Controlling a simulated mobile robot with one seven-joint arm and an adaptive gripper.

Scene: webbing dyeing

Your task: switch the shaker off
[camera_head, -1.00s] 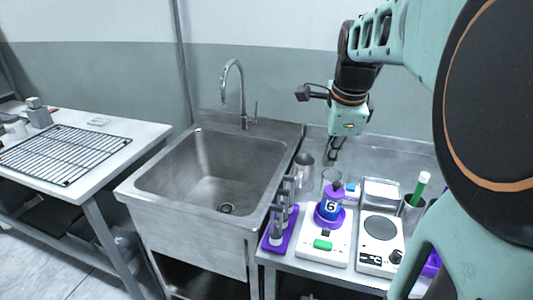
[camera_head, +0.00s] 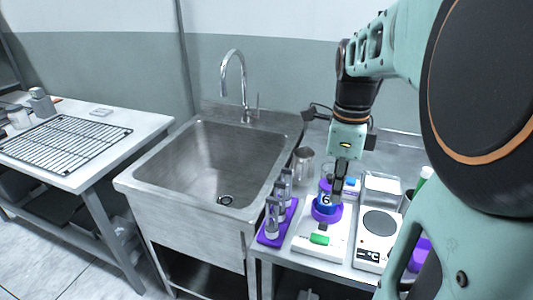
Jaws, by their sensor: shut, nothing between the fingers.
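The shaker (camera_head: 303,237) is a white box on the counter right of the sink. A green rocker switch (camera_head: 320,239) sits at its front. A purple holder on its top carries a blue vessel marked 6 (camera_head: 325,203). My gripper (camera_head: 338,200) points down, its fingers together and empty. It is in front of the vessel's right side in the picture and hides part of it. The switch is in full view below the fingertips, apart from them. I cannot tell whether the fingers touch the vessel.
A white plate device marked °C (camera_head: 368,254) stands right of the shaker, with a clear-lidded box (camera_head: 383,184) behind. A purple rack (camera_head: 269,240) with several tubes stands left. A metal cup (camera_head: 303,163) is behind the rack. The sink (camera_head: 145,180) is further left.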

